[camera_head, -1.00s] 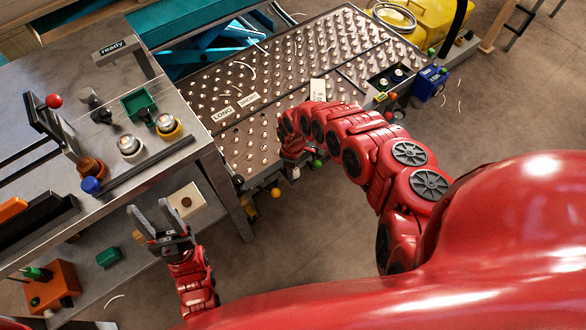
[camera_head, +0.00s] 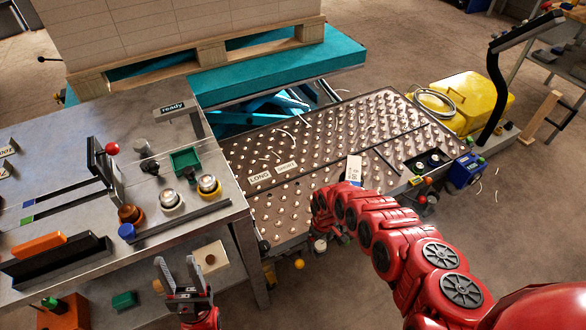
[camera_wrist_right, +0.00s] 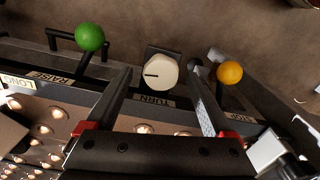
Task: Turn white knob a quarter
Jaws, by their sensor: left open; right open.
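The white knob (camera_wrist_right: 160,72) sits at the front edge of the roller table, over a label reading TURN. A dark line on its face points left in the right wrist view. My right gripper (camera_wrist_right: 161,88) is open, with one finger on each side of the knob and gaps visible; I cannot tell how deep the fingertips reach. In the head view the knob (camera_head: 320,245) is a small pale spot beside the right gripper (camera_head: 335,232), whose fingers are mostly hidden by my arm. My left gripper (camera_head: 179,270) is open and empty in front of the steel bench.
A green ball handle (camera_wrist_right: 90,37) labelled RAISE and an orange-yellow ball handle (camera_wrist_right: 230,72) labelled STOP flank the knob. The steel bench (camera_head: 100,135) with buttons and levers stands left. A blue box (camera_head: 465,170) is at the table's right corner.

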